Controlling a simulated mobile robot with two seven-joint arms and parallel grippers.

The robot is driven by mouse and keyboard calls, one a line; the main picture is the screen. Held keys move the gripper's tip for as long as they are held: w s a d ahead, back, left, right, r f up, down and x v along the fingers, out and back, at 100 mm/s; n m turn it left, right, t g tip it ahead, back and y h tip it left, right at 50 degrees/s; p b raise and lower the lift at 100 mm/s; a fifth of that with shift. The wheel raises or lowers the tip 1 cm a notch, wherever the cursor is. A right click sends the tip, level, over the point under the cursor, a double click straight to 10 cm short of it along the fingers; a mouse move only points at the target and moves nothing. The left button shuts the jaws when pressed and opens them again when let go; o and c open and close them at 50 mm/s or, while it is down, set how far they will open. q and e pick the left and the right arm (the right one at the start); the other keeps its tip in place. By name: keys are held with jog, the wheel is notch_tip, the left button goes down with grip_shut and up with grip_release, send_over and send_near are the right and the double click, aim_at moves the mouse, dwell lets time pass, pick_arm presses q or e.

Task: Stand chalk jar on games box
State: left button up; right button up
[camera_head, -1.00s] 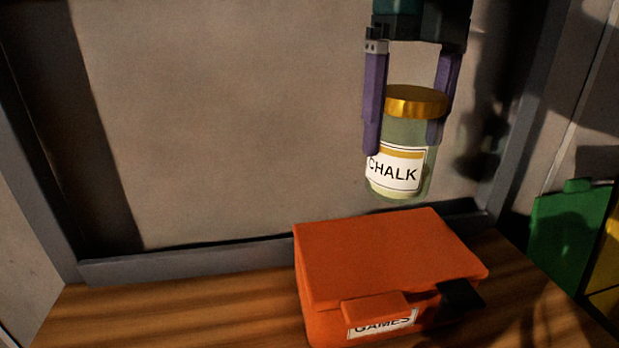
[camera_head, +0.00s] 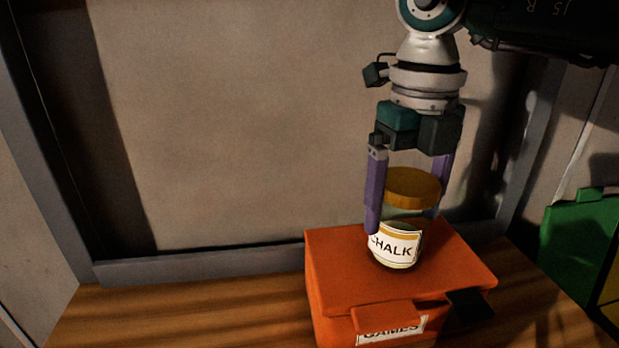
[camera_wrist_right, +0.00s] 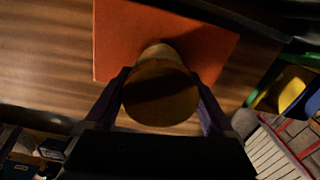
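The chalk jar (camera_head: 397,244) is a clear jar with a gold lid and a CHALK label, upright. My right gripper (camera_head: 404,222) is around it from above, one purple finger on each side, and looks shut on it. The jar's base appears at the lid of the orange games box (camera_head: 340,268); whether it touches or hovers just above I cannot tell. In the right wrist view the round jar lid (camera_wrist_right: 160,92) lies between the fingers, with the orange box top (camera_wrist_right: 120,40) beyond. My left gripper is not in view.
The box stands on a wooden surface (camera_head: 200,315) with a grey frame edge (camera_head: 200,264) behind it. A dark latch (camera_head: 468,304) sticks out at the box's front right. A green container (camera_head: 575,240) is at the far right. The wood left of the box is clear.

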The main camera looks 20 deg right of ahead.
jog(key=shift+o, duration=0.6)
jog(key=shift+r, duration=0.15)
jog(key=shift+r, duration=0.25)
notch_tip(320, 180, up, 12)
jog(key=shift+f+b, duration=0.15)
jog(key=shift+b, duration=0.4)
